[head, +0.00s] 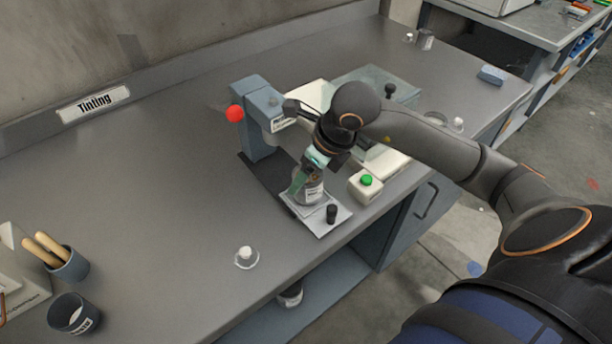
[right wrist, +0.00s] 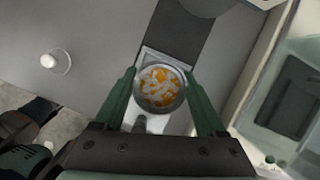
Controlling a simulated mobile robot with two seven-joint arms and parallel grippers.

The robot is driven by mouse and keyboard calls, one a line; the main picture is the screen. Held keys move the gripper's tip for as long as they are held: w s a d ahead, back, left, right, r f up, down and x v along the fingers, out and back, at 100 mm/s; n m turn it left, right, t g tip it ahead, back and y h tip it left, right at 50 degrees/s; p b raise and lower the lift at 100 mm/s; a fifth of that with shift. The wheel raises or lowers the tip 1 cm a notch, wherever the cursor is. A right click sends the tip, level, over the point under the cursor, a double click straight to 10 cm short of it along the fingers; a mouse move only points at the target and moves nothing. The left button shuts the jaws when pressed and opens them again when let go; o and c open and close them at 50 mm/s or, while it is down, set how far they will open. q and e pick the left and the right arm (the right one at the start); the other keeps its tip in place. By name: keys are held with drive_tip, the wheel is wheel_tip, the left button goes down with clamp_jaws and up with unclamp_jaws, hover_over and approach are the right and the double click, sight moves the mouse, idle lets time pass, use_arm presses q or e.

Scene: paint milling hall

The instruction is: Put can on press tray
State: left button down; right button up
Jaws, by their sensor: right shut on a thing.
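My right gripper (head: 304,182) is shut on a small metal can (head: 313,192). In the right wrist view, the green fingers (right wrist: 161,92) are on both sides of the can (right wrist: 160,88), which is open at the top and shows orange and white contents. The can is upright over the pale press tray (head: 325,223) at the front of the blue-grey press (head: 257,110). I cannot tell whether its base touches the tray. A black knob (head: 331,213) stands at the tray's front. My left gripper is not in view.
A box with a green button (head: 366,182) stands right of the tray, near the table edge. A clear dish with a white knob (head: 246,257) lies to the left. A cup (head: 68,265) with wooden handles and a dark can (head: 74,315) stand far left.

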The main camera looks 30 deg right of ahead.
drive_tip(key=shift+f, duration=0.6)
drive_tip(key=o, duration=1.5)
drive_tip(key=shift+f, duration=0.1)
drive_tip(key=shift+r, duration=0.3)
drive_tip(key=v, duration=1.1)
drive_tip(key=shift+s+d+r, duration=0.15)
drive_tip(key=shift+s+r, duration=0.1)
drive_tip(key=shift+r, duration=0.05)
